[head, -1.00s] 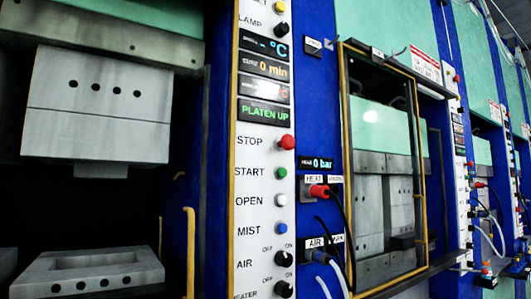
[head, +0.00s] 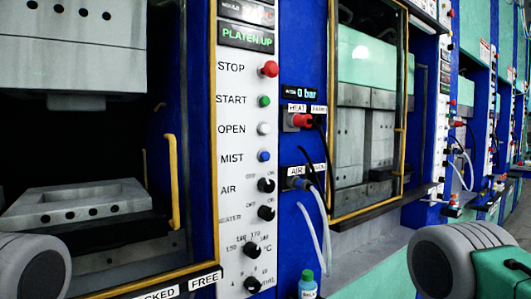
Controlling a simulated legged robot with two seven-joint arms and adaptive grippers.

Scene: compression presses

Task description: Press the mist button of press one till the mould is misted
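The control panel (head: 238,195) of the nearest press stands upright left of the middle. Its blue mist button (head: 264,156) sits beside the label MIST, below the white open button (head: 264,128). The mould (head: 85,200), a grey block with a recess in its top, lies in the open press at the left, below the raised upper block (head: 75,45). Rounded grey parts of my arms show at the bottom left and bottom right. No gripper fingers are in view, and nothing of mine touches the panel.
The red stop button (head: 269,69) and green start button (head: 264,101) are above the mist button. Black knobs (head: 266,185) are below it. Hoses (head: 318,215) hang right of the panel. A green-capped bottle (head: 307,285) stands at the bottom. A yellow handle (head: 173,180) is left of the panel.

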